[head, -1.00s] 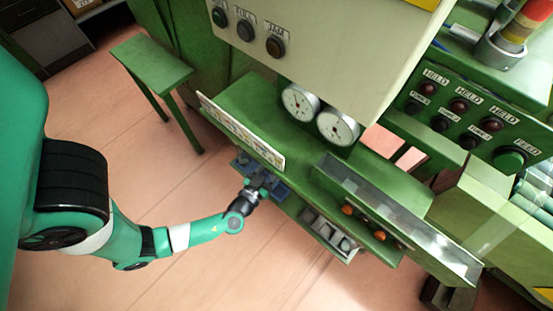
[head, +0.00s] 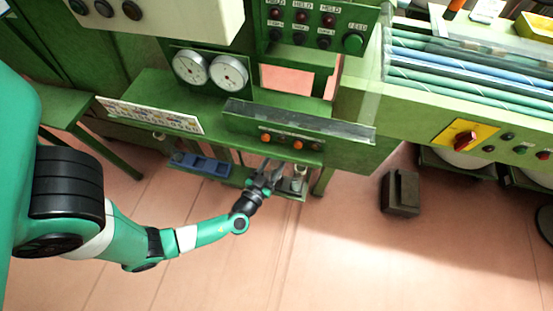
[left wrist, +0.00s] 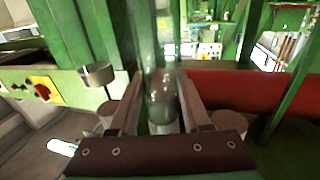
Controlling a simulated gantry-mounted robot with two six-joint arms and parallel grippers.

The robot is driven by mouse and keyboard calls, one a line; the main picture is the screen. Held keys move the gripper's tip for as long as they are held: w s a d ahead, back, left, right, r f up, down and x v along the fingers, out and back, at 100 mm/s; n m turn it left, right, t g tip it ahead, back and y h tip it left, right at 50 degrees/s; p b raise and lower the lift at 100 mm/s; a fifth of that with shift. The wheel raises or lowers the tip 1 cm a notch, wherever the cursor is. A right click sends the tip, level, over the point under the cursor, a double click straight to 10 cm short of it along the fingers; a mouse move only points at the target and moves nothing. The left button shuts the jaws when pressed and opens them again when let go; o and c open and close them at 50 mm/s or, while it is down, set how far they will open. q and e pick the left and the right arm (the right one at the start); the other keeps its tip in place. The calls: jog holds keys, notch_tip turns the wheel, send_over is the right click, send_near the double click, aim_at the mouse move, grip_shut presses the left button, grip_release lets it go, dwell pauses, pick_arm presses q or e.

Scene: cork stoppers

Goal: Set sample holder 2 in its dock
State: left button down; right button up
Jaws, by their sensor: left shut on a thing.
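My left gripper (head: 270,172) is at the low shelf under the green bench, at the right end near a pale upright cylinder (head: 298,178). In the left wrist view the two fingers of this gripper (left wrist: 160,105) are shut on a clear, glass-like cylinder (left wrist: 161,85), which I take to be the sample holder. It stands upright between the fingers. No number shows on it, and its lower end is hidden by the gripper. I cannot tell which spot is its dock. My right gripper is not in view.
A blue tray (head: 203,166) lies on the shelf to the left of the gripper. The bench front with orange knobs (head: 296,146) overhangs the shelf. In the left wrist view a metal cup (left wrist: 97,75) is left of the fingers and a red bar (left wrist: 245,93) is right.

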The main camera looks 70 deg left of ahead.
aim_at(274, 172)
pick_arm(q)
jog(key=shift+f+b, duration=1.35)
jog(key=shift+f, duration=1.2)
jog(key=shift+b, duration=0.35)
jog(key=shift+f+b, duration=0.6)
jog(key=shift+f, duration=0.7)
jog(key=shift+c, duration=1.4)
grip_release()
jog(key=shift+d, duration=0.1)
